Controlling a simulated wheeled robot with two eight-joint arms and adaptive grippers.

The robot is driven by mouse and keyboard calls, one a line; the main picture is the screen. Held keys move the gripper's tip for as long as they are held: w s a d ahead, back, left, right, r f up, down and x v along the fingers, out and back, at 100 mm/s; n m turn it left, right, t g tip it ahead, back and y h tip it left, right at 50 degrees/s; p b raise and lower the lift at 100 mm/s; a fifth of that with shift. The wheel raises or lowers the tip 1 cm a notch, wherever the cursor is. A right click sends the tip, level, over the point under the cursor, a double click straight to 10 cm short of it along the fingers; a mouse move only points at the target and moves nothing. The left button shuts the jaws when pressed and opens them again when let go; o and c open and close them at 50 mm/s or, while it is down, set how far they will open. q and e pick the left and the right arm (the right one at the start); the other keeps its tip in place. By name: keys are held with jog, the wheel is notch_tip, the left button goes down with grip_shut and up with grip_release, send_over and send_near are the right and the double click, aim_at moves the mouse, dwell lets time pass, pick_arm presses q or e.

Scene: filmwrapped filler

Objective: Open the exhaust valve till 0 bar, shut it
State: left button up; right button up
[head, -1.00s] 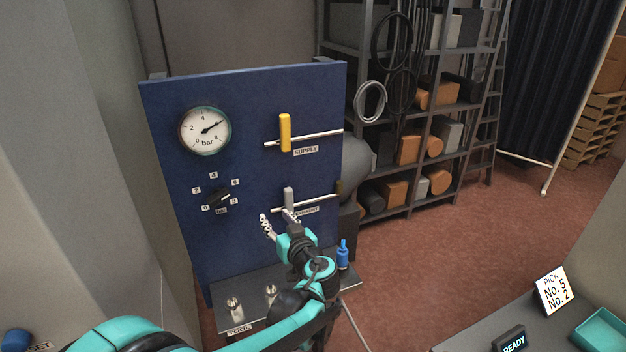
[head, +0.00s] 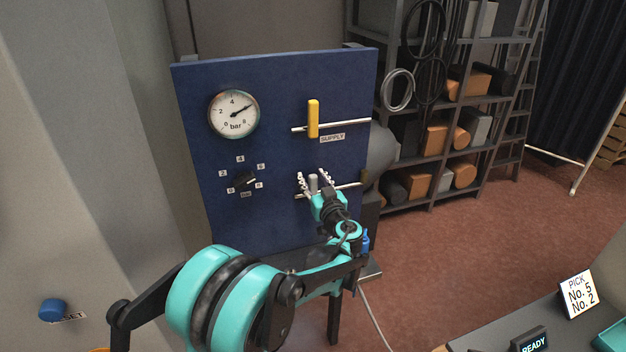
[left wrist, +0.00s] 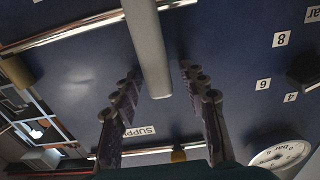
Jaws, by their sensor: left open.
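The grey exhaust valve lever (head: 313,184) stands upright across its thin pipe, low on the right of the blue panel. My left gripper (head: 314,176) is open with its fingers on either side of the lever. In the left wrist view the lever (left wrist: 147,45) lies between the two spread fingers (left wrist: 159,80), with gaps on both sides. The round pressure gauge (head: 234,114) has its needle pointing to the upper right, near 6 bar. The exhaust label is hidden behind my gripper. My right gripper is out of view.
The yellow supply lever (head: 313,118) stands upright above, across its own pipe. A black dial knob (head: 245,180) with numbers sits at left. A blue bottle-like item (head: 365,241) is partly hidden by my arm. A loaded shelf (head: 440,125) stands at right.

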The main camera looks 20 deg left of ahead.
pick_arm(q)
grip_shut()
jog(key=shift+d, duration=0.1)
jog(key=w+d+f+m+b, duration=0.4)
jog(key=d+f+m+b, duration=0.2)
jog(key=m, duration=1.1)
jog(key=shift+f, duration=0.4)
dwell(0.3)
